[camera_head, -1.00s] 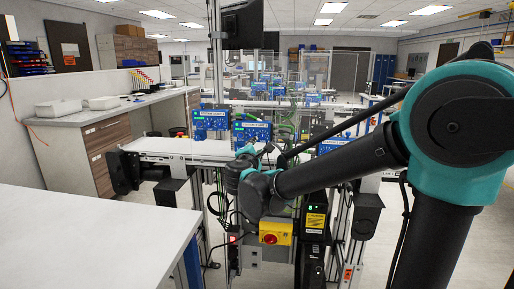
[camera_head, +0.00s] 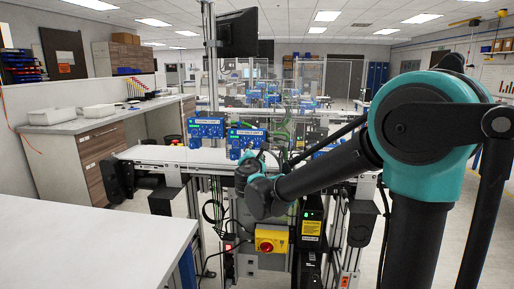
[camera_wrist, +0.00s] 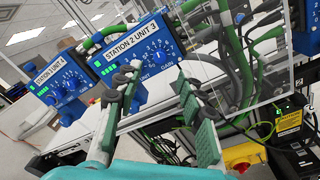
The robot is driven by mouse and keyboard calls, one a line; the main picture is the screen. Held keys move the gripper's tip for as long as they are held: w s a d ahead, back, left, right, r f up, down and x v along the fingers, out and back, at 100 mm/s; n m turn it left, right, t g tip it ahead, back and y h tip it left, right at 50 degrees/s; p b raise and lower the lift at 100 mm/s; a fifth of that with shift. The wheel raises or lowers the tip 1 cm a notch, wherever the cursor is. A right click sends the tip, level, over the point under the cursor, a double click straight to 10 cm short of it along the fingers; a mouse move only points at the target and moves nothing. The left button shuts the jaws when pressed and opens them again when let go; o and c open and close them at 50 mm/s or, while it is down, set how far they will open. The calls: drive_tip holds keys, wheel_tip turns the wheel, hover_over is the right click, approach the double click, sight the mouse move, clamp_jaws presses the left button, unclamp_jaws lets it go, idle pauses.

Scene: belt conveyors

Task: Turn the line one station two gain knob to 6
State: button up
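The left finger partly covers a second knob on this box. My gripper (camera_wrist: 158,78) is open and empty in front of the box, its fingertips below the gain knob and apparently short of it.
A white belt (camera_head: 160,153) runs beneath the boxes. Green hoses (camera_wrist: 240,85) and a clear panel are at the right in the wrist view. A yellow box with a red button (camera_head: 268,240) hangs below; a white table (camera_head: 90,245) is front left.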

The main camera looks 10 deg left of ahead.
sight(257, 145)
drive_tip(key=w, duration=0.7)
drive_tip(key=shift+s, duration=0.1)
drive_tip(key=shift+c, duration=0.4)
clamp_jaws()
